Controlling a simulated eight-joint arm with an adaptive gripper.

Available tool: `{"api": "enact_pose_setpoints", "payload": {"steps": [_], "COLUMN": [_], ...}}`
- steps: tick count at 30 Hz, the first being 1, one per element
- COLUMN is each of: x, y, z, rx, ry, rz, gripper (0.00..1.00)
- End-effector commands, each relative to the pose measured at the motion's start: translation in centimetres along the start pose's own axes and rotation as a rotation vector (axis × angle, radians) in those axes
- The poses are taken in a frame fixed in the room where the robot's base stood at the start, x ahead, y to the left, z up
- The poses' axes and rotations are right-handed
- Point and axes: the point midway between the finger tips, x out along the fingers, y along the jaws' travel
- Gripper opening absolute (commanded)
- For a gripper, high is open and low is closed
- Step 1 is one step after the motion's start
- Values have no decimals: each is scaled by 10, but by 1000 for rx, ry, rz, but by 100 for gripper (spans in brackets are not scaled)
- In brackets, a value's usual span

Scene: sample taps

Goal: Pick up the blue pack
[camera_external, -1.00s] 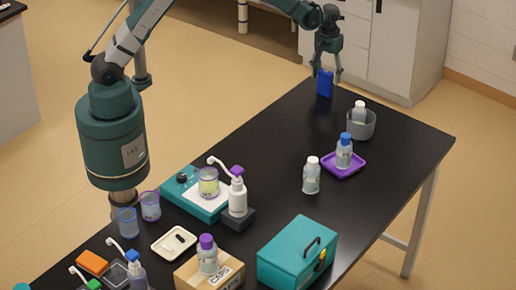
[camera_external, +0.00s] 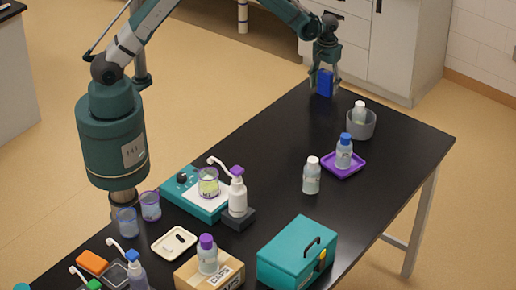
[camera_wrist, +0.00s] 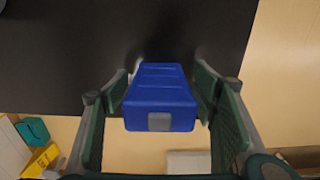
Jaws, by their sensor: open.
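The blue pack (camera_external: 325,83) stands upright near the far end of the black table. In the wrist view the blue pack (camera_wrist: 160,92) shows from above, with a grey square on its near part. My gripper (camera_external: 324,84) is open and low around the pack. In the wrist view my gripper (camera_wrist: 162,98) has one finger on each side of the pack. The right finger lies close to its side, and I cannot tell whether either finger touches.
The black table (camera_external: 270,140) has free room in front of the pack. A grey bowl (camera_external: 362,125) with a white-capped bottle stands to the right. A purple tray (camera_external: 344,170) holds a blue-capped bottle. A white-capped bottle (camera_external: 312,178) stands nearer. The table's far edge runs close by the pack.

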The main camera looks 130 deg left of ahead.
Motion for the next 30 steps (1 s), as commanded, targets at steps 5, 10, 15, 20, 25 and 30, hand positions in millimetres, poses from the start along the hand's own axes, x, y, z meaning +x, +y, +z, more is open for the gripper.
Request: {"api": "enact_pose_setpoints", "payload": {"steps": [5, 10, 15, 20, 25, 30], "x": [0, 0, 0, 0, -5, -18], "y": [0, 0, 0, 0, 0, 0], "z": [0, 0, 0, 0, 0, 0], "rx": [0, 0, 0, 0, 0, 0], "ry": [0, 0, 0, 0, 0, 0], "rz": [0, 0, 0, 0, 0, 0], "gripper": [57, 35, 25, 25, 25, 25]}}
